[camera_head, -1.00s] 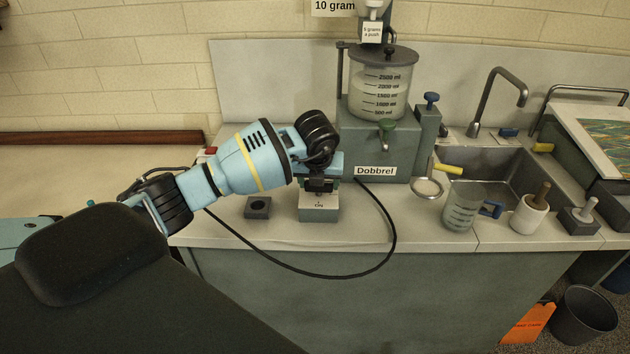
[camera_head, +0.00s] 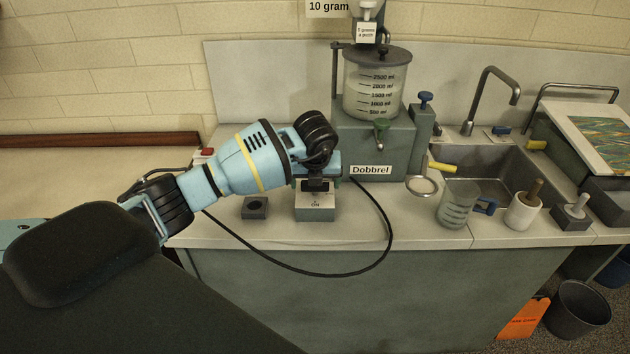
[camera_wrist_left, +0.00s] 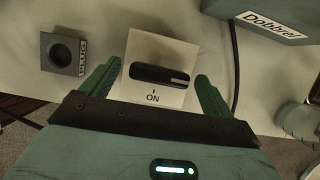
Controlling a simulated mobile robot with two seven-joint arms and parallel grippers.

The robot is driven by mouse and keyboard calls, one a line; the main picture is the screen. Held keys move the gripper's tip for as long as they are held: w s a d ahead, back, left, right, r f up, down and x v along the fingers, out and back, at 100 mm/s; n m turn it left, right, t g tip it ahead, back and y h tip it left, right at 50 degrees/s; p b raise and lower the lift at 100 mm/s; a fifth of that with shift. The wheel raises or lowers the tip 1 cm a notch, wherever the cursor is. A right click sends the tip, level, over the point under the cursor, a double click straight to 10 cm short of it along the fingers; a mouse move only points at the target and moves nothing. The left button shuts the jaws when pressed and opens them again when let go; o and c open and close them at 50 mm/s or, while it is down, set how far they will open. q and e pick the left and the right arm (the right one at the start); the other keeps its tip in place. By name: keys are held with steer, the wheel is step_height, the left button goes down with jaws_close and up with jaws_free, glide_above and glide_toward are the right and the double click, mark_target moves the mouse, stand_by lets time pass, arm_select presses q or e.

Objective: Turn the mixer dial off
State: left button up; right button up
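The mixer dial is a dark bar knob (camera_wrist_left: 160,75) on a pale square plate (camera_wrist_left: 178,54) in the left wrist view. The bar lies crosswise, with a light mark at its right end. The word ON and a tick are printed below it. In the head view the dial's box (camera_head: 316,214) stands on the counter; my gripper hides its knob. My left gripper (camera_wrist_left: 157,73) is open and empty, its green fingers on either side of the plate in the wrist view. In the head view the left gripper (camera_head: 317,184) is just above the box. My right gripper is not in view.
A small dark block with a round hole (camera_head: 256,207) stands left of the box. The Dobbrel mixer (camera_head: 371,150) stands behind, to the right. A black cable (camera_head: 388,245) loops over the counter front. A beaker (camera_head: 457,205) and sink (camera_head: 490,170) are farther right.

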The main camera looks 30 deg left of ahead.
arm_select(q)
steer(key=v, duration=0.7)
steer(key=shift+r, duration=0.35)
steer(key=shift+s, duration=0.1)
